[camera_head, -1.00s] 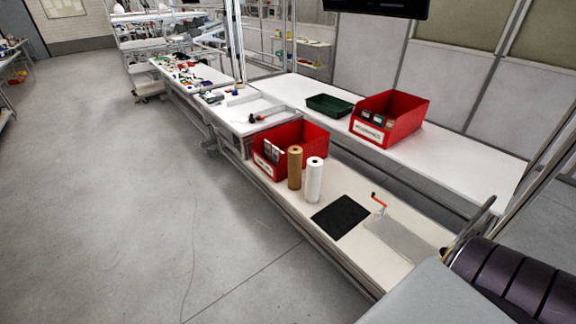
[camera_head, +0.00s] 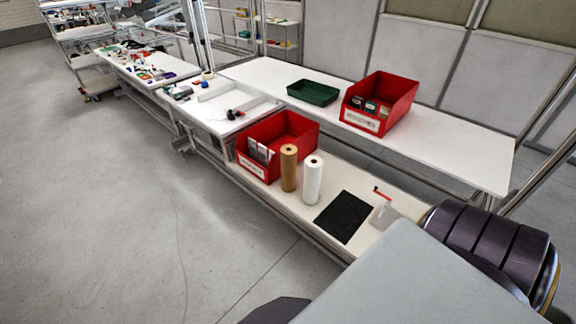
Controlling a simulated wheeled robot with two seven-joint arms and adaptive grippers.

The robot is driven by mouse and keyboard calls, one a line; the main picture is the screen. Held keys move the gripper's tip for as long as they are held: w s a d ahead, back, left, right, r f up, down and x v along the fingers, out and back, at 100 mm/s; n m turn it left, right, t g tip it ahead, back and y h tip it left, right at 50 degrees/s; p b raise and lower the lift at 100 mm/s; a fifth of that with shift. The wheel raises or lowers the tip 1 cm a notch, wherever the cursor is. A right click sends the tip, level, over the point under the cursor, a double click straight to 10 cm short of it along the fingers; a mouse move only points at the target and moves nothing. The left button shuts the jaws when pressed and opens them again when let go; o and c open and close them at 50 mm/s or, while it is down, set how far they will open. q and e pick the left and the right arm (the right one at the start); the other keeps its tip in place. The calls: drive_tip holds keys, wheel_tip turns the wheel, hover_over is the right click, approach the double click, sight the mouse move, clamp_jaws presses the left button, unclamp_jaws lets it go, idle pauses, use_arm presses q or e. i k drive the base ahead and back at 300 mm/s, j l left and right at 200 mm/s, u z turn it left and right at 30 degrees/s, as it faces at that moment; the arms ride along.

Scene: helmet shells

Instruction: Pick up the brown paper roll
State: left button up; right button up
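The brown paper roll (camera_head: 289,168) stands upright on the near white table, close in front of a red bin (camera_head: 277,143). A white roll (camera_head: 313,181) stands upright just to its right. Neither of my grippers shows in the head view. Dark, rounded parts at the lower right and a dark shape at the bottom edge appear to be my own arms, well apart from the roll.
A black mat (camera_head: 344,216) and a red-handled tool (camera_head: 383,194) lie right of the rolls. A green tray (camera_head: 312,92) and another red bin (camera_head: 380,103) stand on the rear table (camera_head: 450,151). The grey floor (camera_head: 110,220) at left is clear.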

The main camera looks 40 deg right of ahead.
sight(289, 152)
drive_tip(key=i+j+z, duration=0.15)
drive_tip(key=i+z, duration=0.2)
drive_tip(key=i, duration=0.15)
drive_tip(key=i+j+z, duration=0.35)
drive_tip(key=i, duration=0.15)
drive_tip(key=i+j+z, duration=0.35)
drive_tip(key=i, duration=0.15)
